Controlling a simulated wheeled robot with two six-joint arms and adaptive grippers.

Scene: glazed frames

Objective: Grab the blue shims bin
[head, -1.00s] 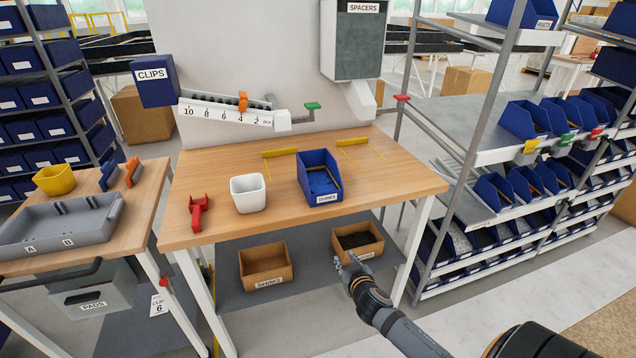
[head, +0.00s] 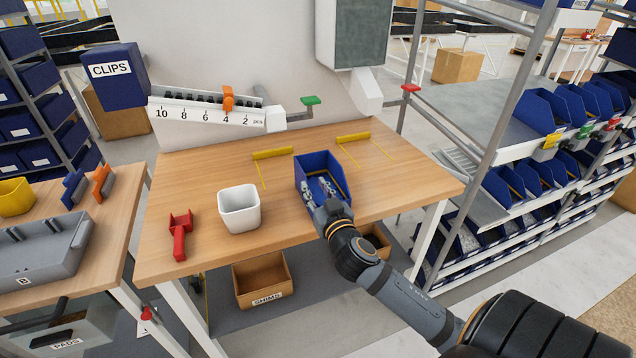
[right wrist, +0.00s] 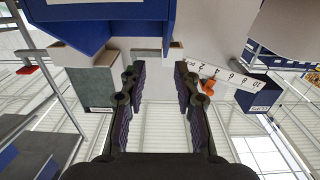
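The blue shims bin (head: 317,163) stands on the wooden workbench, right of the white cup. Its front and label are hidden behind my right gripper in the head view. My right gripper (head: 318,188) is at the bin's near side, its fingers overlapping the bin's opening. In the right wrist view my right gripper (right wrist: 160,75) has its two fingers spread apart with nothing between them. The blue bin (right wrist: 70,38) shows there at the top left, close to the fingertips. I cannot tell whether they touch it. My left gripper is in neither view.
A white cup (head: 239,209) and a red tool (head: 180,236) stand left on the workbench (head: 215,258). Yellow-marked outlines lie behind the bin. A cardboard shims box (head: 262,281) sits below. A rack (head: 496,95) with blue bins stands right; its post is near the bench edge.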

